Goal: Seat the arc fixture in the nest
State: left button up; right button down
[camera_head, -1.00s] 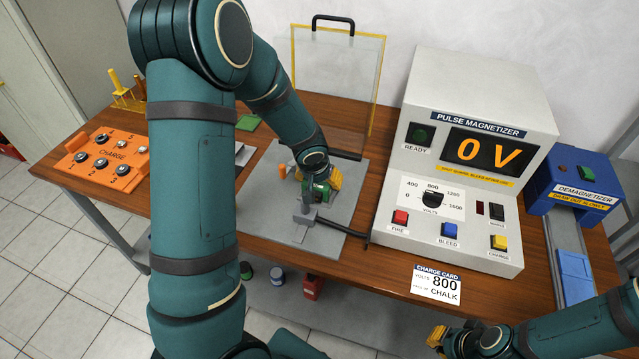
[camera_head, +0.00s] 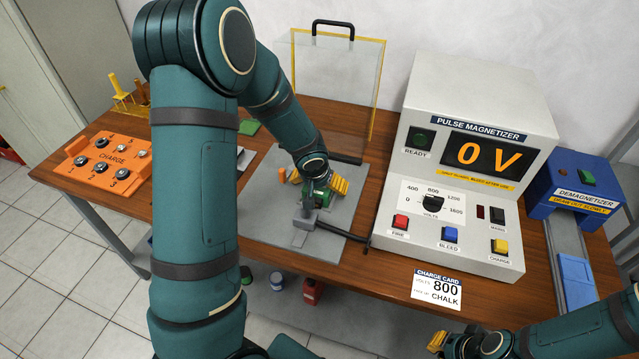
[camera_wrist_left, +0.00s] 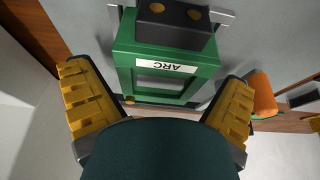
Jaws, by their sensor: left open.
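The arc fixture, a green frame (camera_wrist_left: 122,60) with a white ARC label and a dark block with two copper-coloured dots, lies ahead of my left gripper in the left wrist view. My left gripper (camera_wrist_left: 160,112) is open, its yellow-padded fingers on either side of the fixture's near end, with no clear contact. In the head view the left gripper (camera_head: 318,188) is over the grey plate (camera_head: 262,222), mostly covering the green fixture. The nest cannot be made out clearly. My right gripper (camera_head: 437,341) is at the bottom right, far from the fixture; its jaw opening is unclear.
The pulse magnetizer (camera_head: 470,150) reads 0 V and stands right of the plate. A clear guard (camera_head: 335,85) stands behind. An orange charge tray (camera_head: 103,165) is at left, the blue demagnetizer (camera_head: 578,190) at right. An orange cylinder (camera_wrist_left: 262,95) lies close beside the left gripper.

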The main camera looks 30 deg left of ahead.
pick_arm(q)
jog(key=p+v, duration=0.3)
jog(key=v, duration=0.9)
jog(key=shift+s+f, duration=0.1)
